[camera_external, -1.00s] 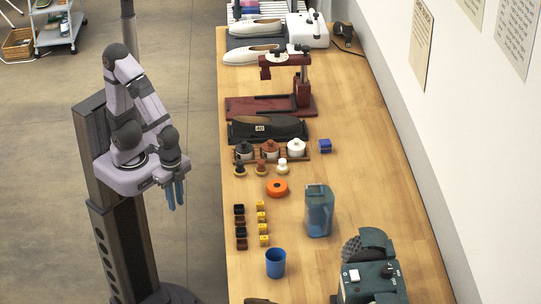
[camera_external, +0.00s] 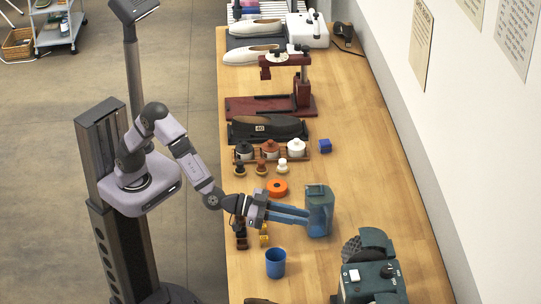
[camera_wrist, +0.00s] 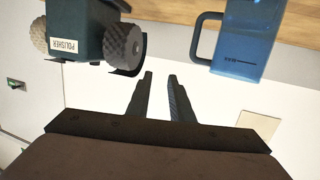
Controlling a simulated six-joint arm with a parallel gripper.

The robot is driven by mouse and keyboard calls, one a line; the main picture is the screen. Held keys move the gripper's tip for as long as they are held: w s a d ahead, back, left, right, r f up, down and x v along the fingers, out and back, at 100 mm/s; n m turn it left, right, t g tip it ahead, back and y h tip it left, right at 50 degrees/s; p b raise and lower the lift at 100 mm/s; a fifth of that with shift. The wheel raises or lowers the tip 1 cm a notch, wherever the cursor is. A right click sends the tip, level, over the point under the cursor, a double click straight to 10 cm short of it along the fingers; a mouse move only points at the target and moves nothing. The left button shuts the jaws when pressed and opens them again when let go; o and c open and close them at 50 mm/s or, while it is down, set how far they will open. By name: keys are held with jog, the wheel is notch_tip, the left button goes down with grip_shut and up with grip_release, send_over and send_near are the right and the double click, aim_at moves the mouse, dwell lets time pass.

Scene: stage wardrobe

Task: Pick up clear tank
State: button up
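The clear tank (camera_external: 319,210) is a bluish see-through container with a darker top, upright on the wooden table. In the wrist view the tank (camera_wrist: 243,45) is at the upper right, with its dark handle on its left side. My gripper (camera_external: 307,217) reaches over the table from the left, its fingertips beside the tank's left side in the external view. In the wrist view the fingers of my gripper (camera_wrist: 160,75) are apart with an empty gap between them. The tank is not between them; it lies beyond and to the right of the tips.
A dark polisher (camera_external: 371,272) stands at the front right and shows in the wrist view (camera_wrist: 82,30). A blue cup (camera_external: 275,263) is in front of my gripper. Small dark and yellow blocks are under my wrist. A wall runs along the right.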

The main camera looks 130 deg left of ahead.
jog(key=a+n+g+y+b, duration=0.1)
jog(key=a+n+y, duration=0.2)
jog(key=a+y, duration=0.15)
send_near(327, 231)
notch_tip(327, 231, up, 3)
jog(key=w+a, duration=0.2)
jog(key=a, duration=0.1)
jog(key=shift+w+a+r+p, duration=0.15)
jog(key=shift+w+a+p, duration=0.2)
jog(key=shift+p, duration=0.15)
jog(key=shift+w, duration=0.1)
jog(key=shift+m, duration=0.3)
jog(key=shift+p+x, duration=0.65)
jog(key=shift+x, duration=2.15)
grip_shut()
